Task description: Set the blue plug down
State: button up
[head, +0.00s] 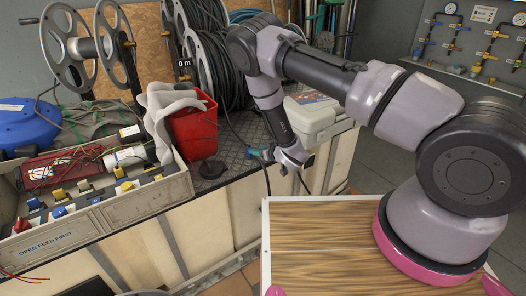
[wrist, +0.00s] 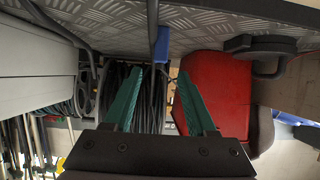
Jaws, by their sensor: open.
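The blue plug (wrist: 160,45) shows in the wrist view just beyond the tips of my gripper (wrist: 160,75), roughly centred between them. I cannot tell for certain whether the plug touches the bench.
A red bin (head: 193,130) stands left of my gripper, with a black round disc (head: 208,169) in front of it. A grey tray (head: 115,210) of plugs is farther left. A pale case (head: 318,115) is to the right. Hose reels (head: 208,60) stand behind.

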jog(key=w+d+r+m+h, duration=0.1)
jog(key=d+r+m+h, duration=0.15)
jog(key=d+r, duration=0.65)
jog(key=d+r+m+h, duration=0.1)
jog(key=d+r+m, duration=0.15)
jog(key=r, duration=1.25)
jog(key=w+d+r+m+h, duration=0.15)
jog(key=d+r+m, duration=0.35)
jog(key=r, duration=0.7)
jog(key=s+d+r+g, duration=0.1)
jog(key=s+d+r, duration=0.5)
jog(key=s+r, duration=0.25)
jog(key=s+d+r+g, duration=0.1)
jog(key=s+r, duration=0.3)
jog(key=s, duration=0.8)
jog(key=s+d+r+m+g, duration=0.1)
jog(key=s+r, duration=0.4)
jog(key=s, duration=0.8)
jog(key=shift+s+d+r, duration=0.25)
jog(key=shift+d, duration=0.45)
